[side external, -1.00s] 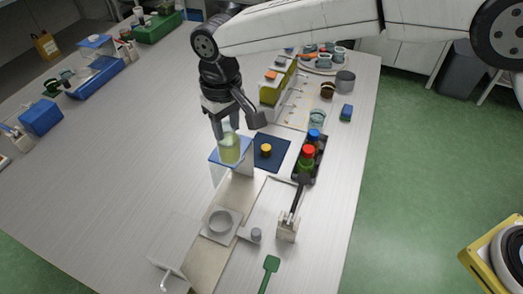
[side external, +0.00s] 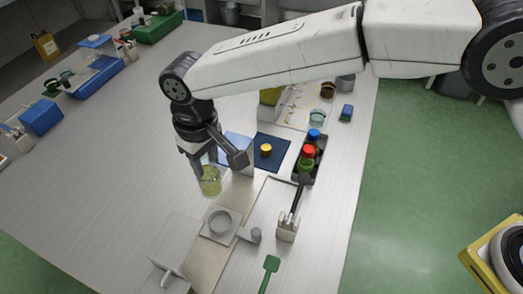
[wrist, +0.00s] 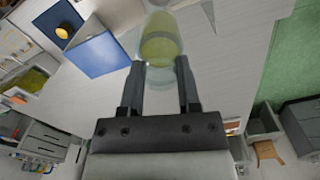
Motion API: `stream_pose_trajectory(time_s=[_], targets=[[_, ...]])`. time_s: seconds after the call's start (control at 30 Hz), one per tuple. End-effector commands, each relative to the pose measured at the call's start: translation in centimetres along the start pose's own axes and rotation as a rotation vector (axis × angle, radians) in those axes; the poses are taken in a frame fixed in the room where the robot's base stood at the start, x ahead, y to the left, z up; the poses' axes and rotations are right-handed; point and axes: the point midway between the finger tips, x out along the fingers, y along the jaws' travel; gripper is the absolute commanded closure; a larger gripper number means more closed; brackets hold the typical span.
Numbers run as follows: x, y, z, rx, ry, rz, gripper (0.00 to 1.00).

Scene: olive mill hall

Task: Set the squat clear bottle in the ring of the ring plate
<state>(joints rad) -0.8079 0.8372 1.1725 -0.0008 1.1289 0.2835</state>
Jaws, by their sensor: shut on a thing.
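The squat clear bottle (side external: 209,182) holds yellow-green liquid. My gripper (side external: 203,160) is shut on it and holds it upright above the table. In the wrist view the bottle (wrist: 160,45) sits between the two fingertips of my gripper (wrist: 160,75). The ring plate (side external: 219,224) is a pale square plate with a round grey ring on it, lying on a beige strip. It is in front of the bottle and a little to the right in the side view, apart from it.
A blue-topped stand (side external: 237,148) is right behind the bottle. A dark blue mat (side external: 270,152) with a yellow-capped item lies beside it. A black tray (side external: 309,160) holds red- and blue-capped bottles. A clear panel (side external: 180,240) stands left of the ring plate.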

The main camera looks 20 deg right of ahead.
Motion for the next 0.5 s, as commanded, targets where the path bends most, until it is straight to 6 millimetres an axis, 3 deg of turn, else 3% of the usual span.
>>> stream_pose_trajectory(time_s=[0.5], targets=[[7.5, 0.0, 0.0, 0.001, -0.002, 0.0, 1.0]])
